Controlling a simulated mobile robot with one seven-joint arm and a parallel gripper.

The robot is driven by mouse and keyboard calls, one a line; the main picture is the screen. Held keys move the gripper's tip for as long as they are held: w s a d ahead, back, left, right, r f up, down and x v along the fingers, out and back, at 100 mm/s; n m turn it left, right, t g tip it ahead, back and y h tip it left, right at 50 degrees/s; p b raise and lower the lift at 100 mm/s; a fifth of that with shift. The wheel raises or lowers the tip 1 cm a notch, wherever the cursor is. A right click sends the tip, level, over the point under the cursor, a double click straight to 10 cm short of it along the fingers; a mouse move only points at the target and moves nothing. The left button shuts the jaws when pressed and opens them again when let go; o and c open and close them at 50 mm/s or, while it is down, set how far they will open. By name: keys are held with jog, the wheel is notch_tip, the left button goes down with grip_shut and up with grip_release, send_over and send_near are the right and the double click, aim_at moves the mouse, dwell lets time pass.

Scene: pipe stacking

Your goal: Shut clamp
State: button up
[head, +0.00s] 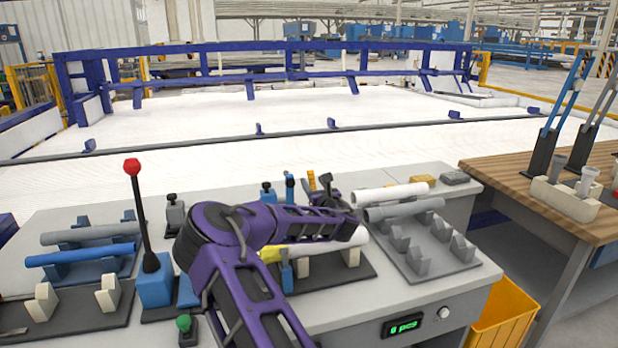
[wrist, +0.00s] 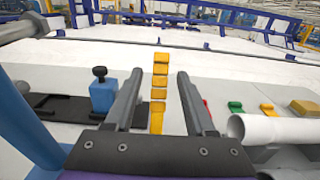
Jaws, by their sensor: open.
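My gripper (head: 326,186) is at the back of the grey bench, to the left of the white and grey pipes. In the wrist view, my gripper (wrist: 160,92) is open, with its two dark fingers apart. A yellow segmented strip (wrist: 158,95) shows in the gap between them, with no visible contact. A blue block with a black knob (wrist: 103,94) stands just left of the left finger; it also shows in the head view (head: 268,192). A blue upright piece (head: 290,187) stands beside it. I cannot tell which piece is the clamp, nor whether it is shut.
A white pipe (head: 391,194) and a grey pipe (head: 403,210) lie right of my gripper on a grey rack (head: 440,262). Left are a blue pipe (head: 80,254) and a red-knobbed lever (head: 141,215). A yellow bin (head: 508,318) stands at the bench's front right.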

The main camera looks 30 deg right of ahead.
jog(key=shift+x, duration=2.6)
grip_shut()
